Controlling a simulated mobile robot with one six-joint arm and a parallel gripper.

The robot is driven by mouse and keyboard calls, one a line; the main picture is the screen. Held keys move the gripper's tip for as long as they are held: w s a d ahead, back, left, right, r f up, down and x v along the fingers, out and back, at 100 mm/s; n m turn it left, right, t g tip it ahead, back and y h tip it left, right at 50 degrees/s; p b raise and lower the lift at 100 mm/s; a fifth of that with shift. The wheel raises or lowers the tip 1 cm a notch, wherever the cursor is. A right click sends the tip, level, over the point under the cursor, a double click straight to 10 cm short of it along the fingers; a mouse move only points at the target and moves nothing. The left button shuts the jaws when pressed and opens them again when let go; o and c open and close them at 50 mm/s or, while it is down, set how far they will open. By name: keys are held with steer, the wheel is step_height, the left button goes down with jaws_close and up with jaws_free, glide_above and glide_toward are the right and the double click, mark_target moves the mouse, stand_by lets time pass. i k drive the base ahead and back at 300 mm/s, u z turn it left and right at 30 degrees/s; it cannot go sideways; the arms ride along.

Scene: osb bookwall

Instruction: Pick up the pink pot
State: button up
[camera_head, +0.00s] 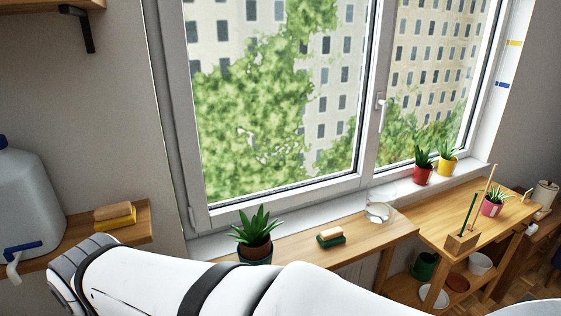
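The pink pot (491,208) holds a small green plant with pointed leaves. It stands upright on the wooden table (431,230) at the right of the head view, behind a small wooden holder with sticks. My white arm crosses the bottom of the view, well to the left of the pot. My gripper is not clearly visible, so nothing shows of its fingers.
A red pot (423,174) and a yellow pot (447,166) stand on the windowsill. A stick holder (461,243) stands left of the pink pot. A glass bowl (380,212), a sponge (331,240) and a dark-potted plant (256,246) are further left.

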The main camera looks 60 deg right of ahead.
mark_target(493, 203)
steer(key=z, duration=3.5)
steer(key=k, duration=0.4)
steer(key=z, duration=0.1)
steer(key=i, duration=0.35)
steer(key=z, duration=1.2)
